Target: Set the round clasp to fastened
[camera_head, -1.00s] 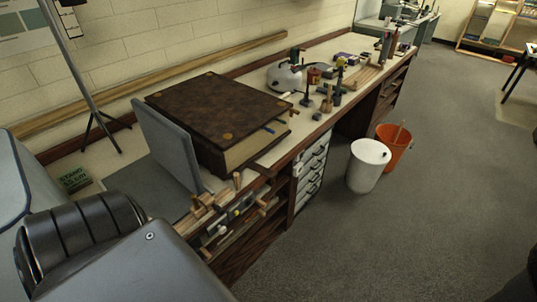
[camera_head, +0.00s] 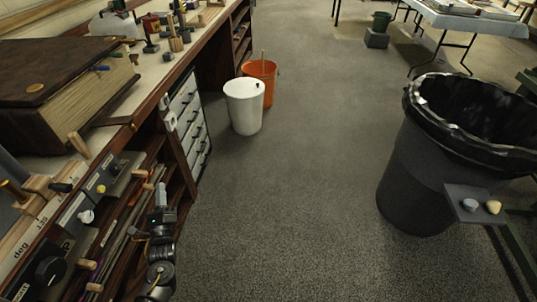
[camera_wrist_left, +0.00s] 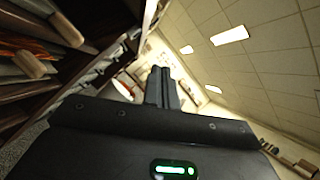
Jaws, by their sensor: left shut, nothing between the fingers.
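The large brown book (camera_head: 52,72) lies at the left on the bench. I cannot tell for certain which part is the round clasp. My left gripper (camera_head: 161,188) is beside the bench front, below and right of the book, apart from it. Its fingers also show in the left wrist view (camera_wrist_left: 162,87), shut and empty. My right gripper is not in view.
Control panels with a black knob (camera_head: 50,270), a white knob (camera_head: 86,215) and wooden pegs (camera_head: 79,145) line the bench front. A white bin (camera_head: 244,106), an orange bucket (camera_head: 262,78) and a black-lined bin (camera_head: 415,185) stand on the floor. The middle floor is clear.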

